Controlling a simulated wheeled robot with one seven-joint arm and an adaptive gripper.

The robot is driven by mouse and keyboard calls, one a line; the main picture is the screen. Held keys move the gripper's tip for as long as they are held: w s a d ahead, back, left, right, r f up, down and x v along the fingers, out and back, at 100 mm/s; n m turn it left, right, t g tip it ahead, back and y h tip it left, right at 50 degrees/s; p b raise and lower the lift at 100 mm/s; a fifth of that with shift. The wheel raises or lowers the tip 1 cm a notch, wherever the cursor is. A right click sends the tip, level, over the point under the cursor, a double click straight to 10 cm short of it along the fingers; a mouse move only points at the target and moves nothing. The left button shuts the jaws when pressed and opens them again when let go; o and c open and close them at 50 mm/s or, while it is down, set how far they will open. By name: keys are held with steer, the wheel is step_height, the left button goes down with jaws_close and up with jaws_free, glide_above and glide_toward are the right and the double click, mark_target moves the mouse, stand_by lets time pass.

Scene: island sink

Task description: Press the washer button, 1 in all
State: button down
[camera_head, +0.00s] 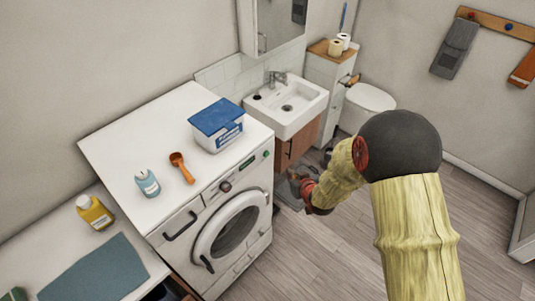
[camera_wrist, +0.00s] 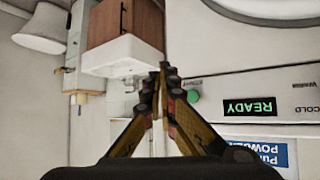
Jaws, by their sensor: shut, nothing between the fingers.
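The white washer (camera_head: 262,250) stands left of centre in the head view, its round door (camera_head: 232,225) facing front. A small green button (camera_head: 266,154) sits at the right end of its control panel. In the wrist view, which is upside down, the green button (camera_wrist: 194,97) shows just right of my fingers, beside a green lit display (camera_wrist: 250,106) reading "READY". My gripper (camera_wrist: 163,70) is shut and empty, its fingertips pointing up the picture. In the head view my gripper (camera_head: 298,184) is in front and to the right of the washer; I cannot tell whether it touches anything.
A sink (camera_head: 287,105) over a wooden cabinet stands behind my gripper. A toilet (camera_head: 369,103) is farther right. Open floor lies in front of the washer.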

mark_target(266, 154)
steer(key=shift+w, duration=0.1)
steer(key=w+a+b, duration=0.1)
steer(key=w+a, duration=0.4)
steer(key=a, duration=0.2)
steer(key=shift+w, duration=0.15)
steer(key=shift+w, duration=0.1)
stand_by(1.5)
steer(key=shift+w+a+b, duration=0.15)
steer(key=shift+a+b, duration=0.15)
steer(key=shift+b, duration=0.2)
steer(key=shift+w+a+r+b, duration=0.1)
steer(key=shift+w+a+b, duration=0.3)
steer(key=shift+a, duration=0.1)
stand_by(0.8)
steer(key=shift+s+d, duration=0.1)
steer(key=shift+d, duration=0.05)
steer(key=shift+s+d, duration=0.55)
steer(key=shift+d, duration=0.15)
